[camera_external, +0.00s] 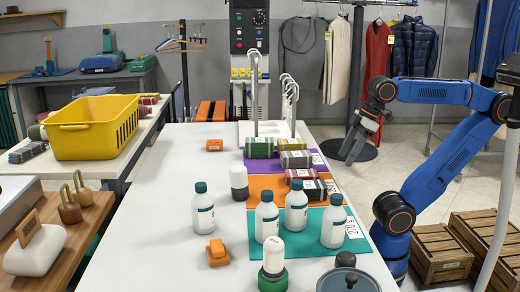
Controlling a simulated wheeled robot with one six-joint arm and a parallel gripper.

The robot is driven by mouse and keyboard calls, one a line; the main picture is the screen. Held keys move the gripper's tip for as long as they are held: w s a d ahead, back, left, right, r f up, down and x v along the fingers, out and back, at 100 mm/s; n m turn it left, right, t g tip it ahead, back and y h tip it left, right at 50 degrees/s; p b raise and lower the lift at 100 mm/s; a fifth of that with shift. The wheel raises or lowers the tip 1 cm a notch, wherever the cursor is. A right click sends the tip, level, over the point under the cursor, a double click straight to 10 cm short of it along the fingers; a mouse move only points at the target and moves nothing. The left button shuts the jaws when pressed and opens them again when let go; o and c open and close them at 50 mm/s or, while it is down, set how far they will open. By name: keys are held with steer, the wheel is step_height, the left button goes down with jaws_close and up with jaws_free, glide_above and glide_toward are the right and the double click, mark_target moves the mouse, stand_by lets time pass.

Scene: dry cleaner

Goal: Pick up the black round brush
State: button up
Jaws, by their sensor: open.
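A round brush with a white domed handle and a black base (239,184) stands upright on the white table (170,210), left of the orange mat. It looks like the black round brush. A similar brush with a green base (272,264) stands near the table's front edge. My gripper (352,150) is open and empty. It hangs, pointing downward, at the right side of the table, well to the right of the black brush and apart from it.
White bottles (267,217) stand on and around the teal mat (345,255), close to the black brush. An orange block (217,252) sits in front. A dark lidded pot (347,282) is front right. The table's left half is mostly clear.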

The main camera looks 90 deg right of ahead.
step_height(320, 180, up, 21)
steer(key=w+a+r+n+g+y, duration=0.15)
steer(key=w+a+r+n, duration=0.35)
steer(key=w+a, duration=0.55)
steer(key=n+g+h, duration=0.2)
steer(key=n+g, duration=0.1)
steer(key=n, duration=1.1)
glide_above(347, 256)
step_height(347, 256, down, 6)
steer(key=shift+y, duration=0.25)
step_height(347, 256, down, 22)
steer(key=shift+r, duration=0.2)
steer(key=c, duration=1.1)
